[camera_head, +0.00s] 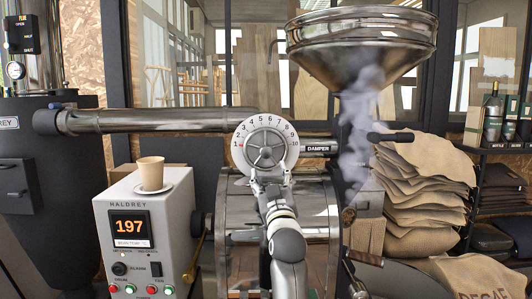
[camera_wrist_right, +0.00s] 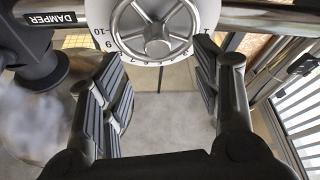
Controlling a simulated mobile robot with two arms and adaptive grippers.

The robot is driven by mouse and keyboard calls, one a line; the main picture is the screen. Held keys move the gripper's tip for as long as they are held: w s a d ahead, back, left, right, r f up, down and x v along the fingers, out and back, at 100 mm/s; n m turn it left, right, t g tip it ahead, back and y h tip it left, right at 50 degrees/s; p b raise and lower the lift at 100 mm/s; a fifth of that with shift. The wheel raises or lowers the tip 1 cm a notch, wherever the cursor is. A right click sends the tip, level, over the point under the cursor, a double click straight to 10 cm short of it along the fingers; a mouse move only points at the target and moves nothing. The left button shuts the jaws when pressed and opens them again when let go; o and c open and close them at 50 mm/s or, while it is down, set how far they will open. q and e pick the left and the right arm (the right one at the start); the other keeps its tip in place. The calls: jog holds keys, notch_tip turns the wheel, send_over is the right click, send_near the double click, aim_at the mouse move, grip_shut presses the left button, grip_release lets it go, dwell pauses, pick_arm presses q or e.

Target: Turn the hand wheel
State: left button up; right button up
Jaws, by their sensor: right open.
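The hand wheel (camera_head: 266,148) is a small metal spoked wheel in front of a white dial (camera_head: 285,133) with numbers round its edge; the 1 at the left is red. It sits on the horizontal damper pipe. My right gripper (camera_head: 270,173) is just below and in front of the wheel and hides its lower edge. In the right wrist view the hand wheel (camera_wrist_right: 154,28) is at the top centre. The right gripper (camera_wrist_right: 158,72) is open there, with its empty fingers on either side of the wheel's lower part. Contact cannot be told. My left gripper is not in view.
The damper pipe (camera_head: 160,120) runs left of the dial; a DAMPER label (camera_head: 318,148) is at its right. A grey control box (camera_head: 150,225) showing 197 carries a paper cup (camera_head: 150,172). A steaming funnel hopper (camera_head: 362,40) and stacked sacks (camera_head: 425,190) are at right.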

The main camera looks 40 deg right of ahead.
aim_at(267, 154)
jog(key=shift+h, duration=0.3)
jog(key=p+x, duration=0.1)
jog(key=x, duration=0.2)
jog(key=p+x, duration=0.1)
jog(key=x, duration=0.2)
jog(key=p+x, duration=0.1)
jog(key=x, duration=0.2)
jog(key=shift+d+r+p, duration=0.2)
jog(key=shift+r+p, duration=0.1)
jog(key=shift+r, duration=0.1)
jog(key=shift+x, duration=0.8)
jog(key=shift+w+f, duration=0.1)
jog(key=shift+c, duration=0.2)
grip_shut()
